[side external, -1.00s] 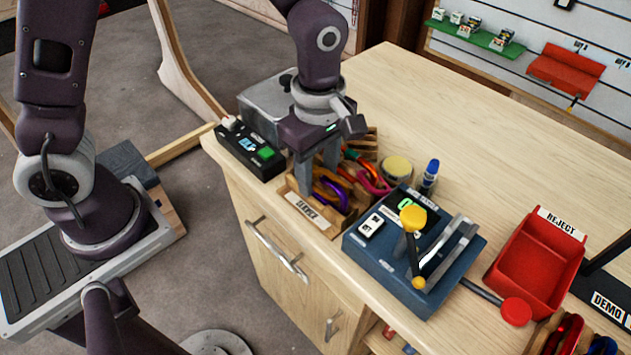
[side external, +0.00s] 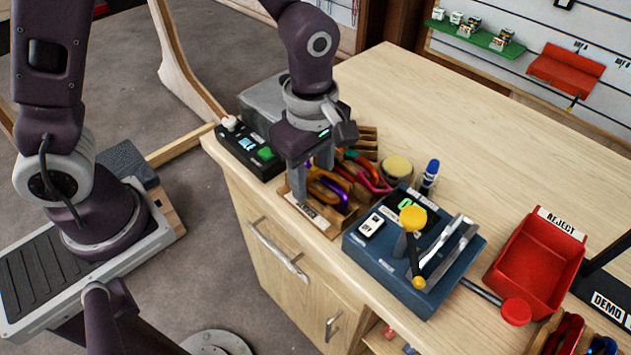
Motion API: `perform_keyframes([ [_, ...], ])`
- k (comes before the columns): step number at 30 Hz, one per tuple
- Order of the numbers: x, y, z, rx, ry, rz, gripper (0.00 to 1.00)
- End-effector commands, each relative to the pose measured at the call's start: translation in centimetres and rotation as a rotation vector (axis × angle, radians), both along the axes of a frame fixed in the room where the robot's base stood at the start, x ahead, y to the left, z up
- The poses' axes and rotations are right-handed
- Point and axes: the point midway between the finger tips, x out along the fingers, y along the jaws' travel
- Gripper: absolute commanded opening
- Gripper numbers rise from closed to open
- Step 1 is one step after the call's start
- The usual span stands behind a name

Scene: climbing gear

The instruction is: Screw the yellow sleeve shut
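A wooden tray of carabiners (side external: 340,222) stands at the bench's front edge in the side external view, with purple, orange and pink carabiners (side external: 372,182) in it. My gripper (side external: 312,178) points down over the tray's left end. Its two fingers stand apart, one in front of the tray's label and one further back. An orange and purple carabiner (side external: 328,192) lies beside and partly behind the front finger; I cannot tell whether the fingers touch it. I cannot make out a yellow sleeve on any carabiner; the fingers hide part of the tray.
A blue fixture (side external: 385,270) with a yellow-knobbed lever (side external: 413,218) stands right of the tray. A black button box (side external: 245,150) is left. A red reject bin (side external: 535,265) is at right.

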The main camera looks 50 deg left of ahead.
Motion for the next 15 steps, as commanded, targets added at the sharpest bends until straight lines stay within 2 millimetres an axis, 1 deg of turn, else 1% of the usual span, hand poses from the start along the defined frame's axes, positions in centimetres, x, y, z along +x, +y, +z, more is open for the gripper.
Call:
perform_keyframes([
  [15,-1.04,-0.04,0.00,0.000,0.000,-0.001,0.40],
])
